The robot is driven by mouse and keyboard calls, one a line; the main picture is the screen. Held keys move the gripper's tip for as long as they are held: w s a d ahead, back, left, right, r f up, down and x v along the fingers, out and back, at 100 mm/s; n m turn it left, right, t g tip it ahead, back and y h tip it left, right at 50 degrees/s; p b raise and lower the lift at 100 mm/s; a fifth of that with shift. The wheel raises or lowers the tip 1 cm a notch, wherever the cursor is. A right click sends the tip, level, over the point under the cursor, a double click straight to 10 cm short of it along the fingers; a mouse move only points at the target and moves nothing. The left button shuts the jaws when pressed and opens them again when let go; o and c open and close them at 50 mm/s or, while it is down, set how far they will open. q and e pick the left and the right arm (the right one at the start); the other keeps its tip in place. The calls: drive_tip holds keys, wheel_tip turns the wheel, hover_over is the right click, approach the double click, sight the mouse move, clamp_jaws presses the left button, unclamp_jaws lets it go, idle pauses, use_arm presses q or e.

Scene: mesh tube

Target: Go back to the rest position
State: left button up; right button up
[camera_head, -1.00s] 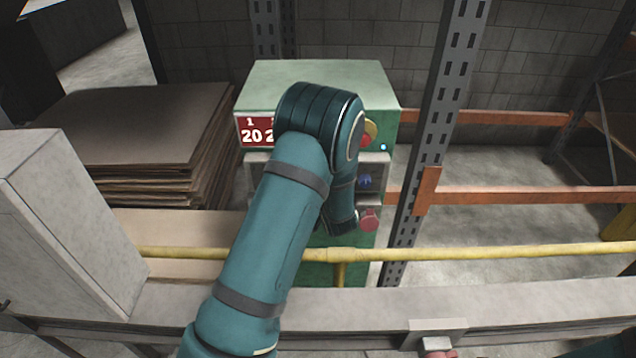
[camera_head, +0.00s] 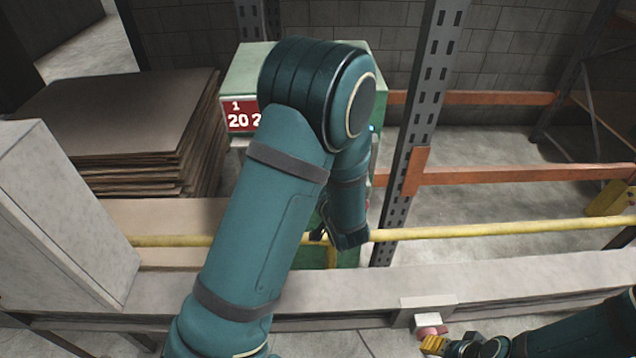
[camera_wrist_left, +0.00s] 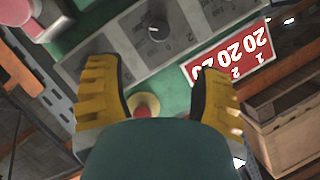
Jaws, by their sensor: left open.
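My left arm, teal, reaches in from the lower left in the camera_head view, bends at the elbow and drops in front of a green machine (camera_head: 245,72). Its gripper is mostly hidden there. In the left wrist view the left gripper (camera_wrist_left: 155,68) is open, with two yellow fingers and nothing between them. Beyond them are the machine's grey strip with a black knob (camera_wrist_left: 157,32) and a red button (camera_wrist_left: 145,105). My right gripper (camera_head: 435,345) shows small yellow fingers at the bottom edge, close to a pink knob (camera_head: 428,331); its opening is unclear.
A yellow rail (camera_head: 480,229) crosses in front of the machine, above a grey ledge (camera_head: 530,268). A grey box (camera_head: 60,220) stands at left, with stacked brown sheets (camera_head: 120,115) behind. A slotted post (camera_head: 425,110) rises right of the machine.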

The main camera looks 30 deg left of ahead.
use_arm(q)
drive_tip(key=s+d+f+g+h+b, duration=0.1)
drive_tip(key=s+d+f+h+b, duration=0.15)
drive_tip(key=f, duration=0.45)
drive_tip(key=s+d+f+g+h+b, duration=0.1)
drive_tip(key=s+d+f+h, duration=0.1)
drive_tip(key=d+f+h, duration=0.3)
drive_tip(key=s+d+f+g+h+b, duration=0.1)
drive_tip(key=s+d+f+h, duration=0.1)
drive_tip(key=f, duration=0.6)
drive_tip(key=s+d+f+g+h+b, duration=0.1)
drive_tip(key=s+d+f+g+h, duration=0.1)
drive_tip(key=s+d+f, duration=0.1)
drive_tip(key=s+d+f+n+g+h+b, duration=0.1)
drive_tip(key=s+d+f+g+h+b, duration=0.1)
drive_tip(key=s+d, duration=0.4)
drive_tip(key=shift+s+d+f+g+h, duration=0.25)
drive_tip(key=shift+s+f+g+h, duration=0.45)
drive_tip(key=shift+s, duration=0.4)
drive_tip(key=shift+y, duration=0.25)
